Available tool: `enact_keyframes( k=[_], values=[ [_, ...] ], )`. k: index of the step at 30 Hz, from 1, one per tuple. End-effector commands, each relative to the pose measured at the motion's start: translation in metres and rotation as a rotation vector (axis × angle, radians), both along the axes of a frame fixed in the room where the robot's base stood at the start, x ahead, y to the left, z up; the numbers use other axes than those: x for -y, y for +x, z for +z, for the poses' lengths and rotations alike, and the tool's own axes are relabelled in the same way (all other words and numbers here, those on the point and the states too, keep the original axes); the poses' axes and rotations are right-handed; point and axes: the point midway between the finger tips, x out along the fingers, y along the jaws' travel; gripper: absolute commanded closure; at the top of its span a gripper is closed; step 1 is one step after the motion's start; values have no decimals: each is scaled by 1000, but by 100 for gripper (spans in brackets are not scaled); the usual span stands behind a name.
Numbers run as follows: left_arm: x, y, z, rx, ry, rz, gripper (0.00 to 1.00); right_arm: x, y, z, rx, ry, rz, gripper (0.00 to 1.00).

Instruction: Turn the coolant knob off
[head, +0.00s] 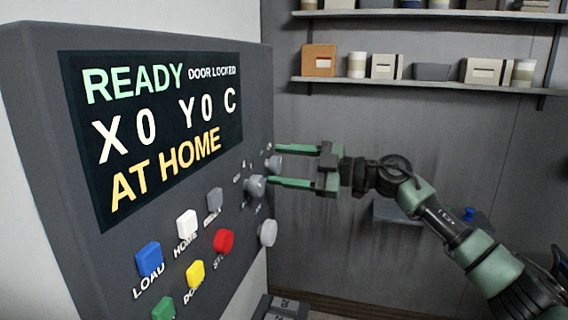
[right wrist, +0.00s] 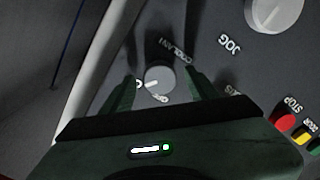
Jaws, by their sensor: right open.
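The coolant knob (head: 275,164) is a small grey round knob near the right edge of the control panel. In the right wrist view the knob (right wrist: 160,77) shows a white pointer mark aimed left, under an upside-down COOLANT label. My left gripper is not in view.
Another grey knob (head: 255,187) sits close to the lower finger. A larger knob (head: 267,233) is below it. A red STOP button (head: 223,241) and other coloured buttons are to the left. The panel screen (head: 150,130) reads READY, DOOR LOCKED. Shelves (head: 430,84) hang behind.

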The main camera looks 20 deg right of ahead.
Motion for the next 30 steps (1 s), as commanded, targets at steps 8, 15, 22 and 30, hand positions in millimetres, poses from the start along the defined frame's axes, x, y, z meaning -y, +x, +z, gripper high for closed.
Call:
enact_keyframes(
  k=[8, 15, 22, 30],
  values=[
    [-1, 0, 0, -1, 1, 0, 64, 0, 0, 0, 0, 0, 0, 96],
    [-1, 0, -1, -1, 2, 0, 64, 0, 0, 0, 11, -7, 1, 100],
    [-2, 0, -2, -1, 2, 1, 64, 0, 0, 0, 84, -55, 1, 100],
    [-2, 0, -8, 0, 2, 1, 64, -1, -1, -2, 264, -177, 1, 100]
  ],
)
